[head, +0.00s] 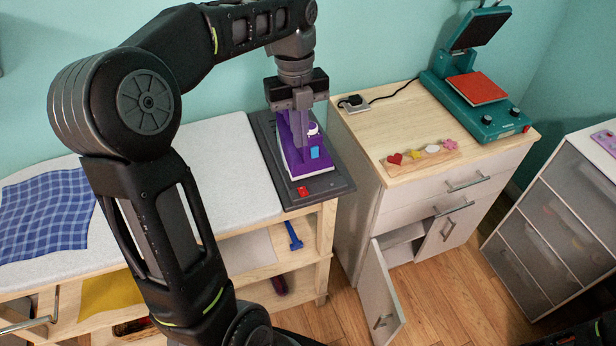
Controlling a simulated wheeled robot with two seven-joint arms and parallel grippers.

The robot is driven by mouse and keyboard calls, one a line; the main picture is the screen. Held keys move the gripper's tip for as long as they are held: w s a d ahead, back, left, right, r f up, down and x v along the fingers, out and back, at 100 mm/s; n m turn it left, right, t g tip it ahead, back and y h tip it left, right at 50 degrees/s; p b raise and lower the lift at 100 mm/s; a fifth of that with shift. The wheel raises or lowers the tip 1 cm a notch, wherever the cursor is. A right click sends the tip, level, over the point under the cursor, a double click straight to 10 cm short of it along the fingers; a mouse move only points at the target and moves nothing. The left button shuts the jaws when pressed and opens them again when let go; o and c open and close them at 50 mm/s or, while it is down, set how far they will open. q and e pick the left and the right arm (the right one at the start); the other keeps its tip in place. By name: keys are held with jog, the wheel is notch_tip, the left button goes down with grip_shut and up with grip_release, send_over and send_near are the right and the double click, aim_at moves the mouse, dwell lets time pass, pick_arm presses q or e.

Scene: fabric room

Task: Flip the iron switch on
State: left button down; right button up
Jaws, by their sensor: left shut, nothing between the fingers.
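A purple and white iron (291,165) with a light-blue part sits on a dark grey base (330,180) at the right end of the ironing table. A small red switch (304,191) is on the front of this base; whether it is on or off is too small to tell. My left gripper (303,143) points down over the iron, shut and empty, behind the red switch. It hides part of the iron, and I cannot tell whether it touches it. My right gripper is not in view.
A wooden-topped cabinet (365,127) with an open lower door (376,290) stands right of the table. It carries a teal heat press (472,110) and a small decorated board (420,162). A blue checked cloth (45,215) lies on the table's left.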

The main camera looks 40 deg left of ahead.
pick_arm(q)
jog(key=shift+f, duration=0.15)
jog(key=b, duration=0.4)
send_near(304, 193)
jog(key=f, duration=0.2)
jog(key=f+p, duration=0.1)
jog(key=f, duration=0.3)
jog(key=shift+s+d+f, duration=0.25)
jog(key=shift+d+f, duration=0.15)
